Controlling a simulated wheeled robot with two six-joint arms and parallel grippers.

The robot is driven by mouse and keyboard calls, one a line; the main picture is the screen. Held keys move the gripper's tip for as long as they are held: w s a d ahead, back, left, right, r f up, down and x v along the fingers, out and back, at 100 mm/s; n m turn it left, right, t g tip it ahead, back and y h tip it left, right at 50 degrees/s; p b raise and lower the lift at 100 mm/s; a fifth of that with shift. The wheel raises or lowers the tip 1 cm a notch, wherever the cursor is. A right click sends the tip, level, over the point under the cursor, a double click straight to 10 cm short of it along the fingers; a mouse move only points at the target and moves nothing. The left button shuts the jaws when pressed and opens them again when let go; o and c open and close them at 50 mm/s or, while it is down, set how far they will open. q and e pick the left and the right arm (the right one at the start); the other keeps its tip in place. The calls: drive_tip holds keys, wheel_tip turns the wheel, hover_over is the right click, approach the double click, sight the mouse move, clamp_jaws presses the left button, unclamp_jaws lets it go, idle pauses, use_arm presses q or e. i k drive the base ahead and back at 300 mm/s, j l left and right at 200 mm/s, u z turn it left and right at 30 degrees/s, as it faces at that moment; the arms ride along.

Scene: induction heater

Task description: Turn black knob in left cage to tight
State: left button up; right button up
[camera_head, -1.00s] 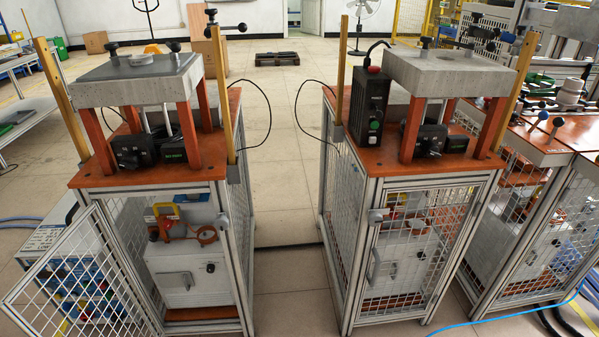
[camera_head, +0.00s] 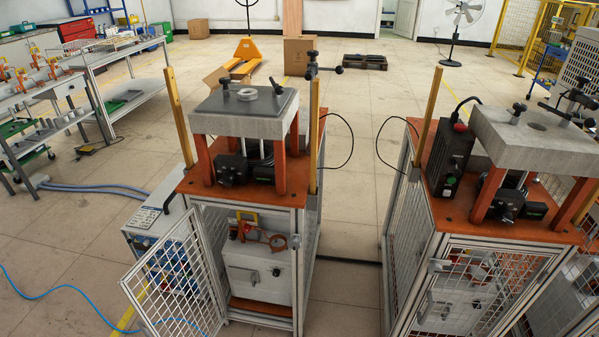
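The left cage (camera_head: 310,245) stands left of centre with its mesh door (camera_head: 172,285) swung open to the left. On its grey top plate (camera_head: 245,103) stand two black knobs, one at the left (camera_head: 225,83) and one at the right (camera_head: 278,84), beside a pale ring (camera_head: 247,94). A black lever clamp (camera_head: 314,68) sits on the right yellow post. Inside the cage is a white box (camera_head: 258,276) with a small black knob (camera_head: 276,272) on its front. Which black knob the task means, and how tight any is, I cannot tell. Neither gripper is in view.
A second cage (camera_head: 438,265) with its door shut stands at the right, across a narrow floor gap. A control box (camera_head: 150,225) stands behind the open door. Blue cable (camera_head: 50,310) lies on the floor at left. Workbenches (camera_head: 125,60) line the left; open floor lies between.

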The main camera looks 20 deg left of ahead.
sight(233, 236)
drive_tip(key=u, duration=1.2)
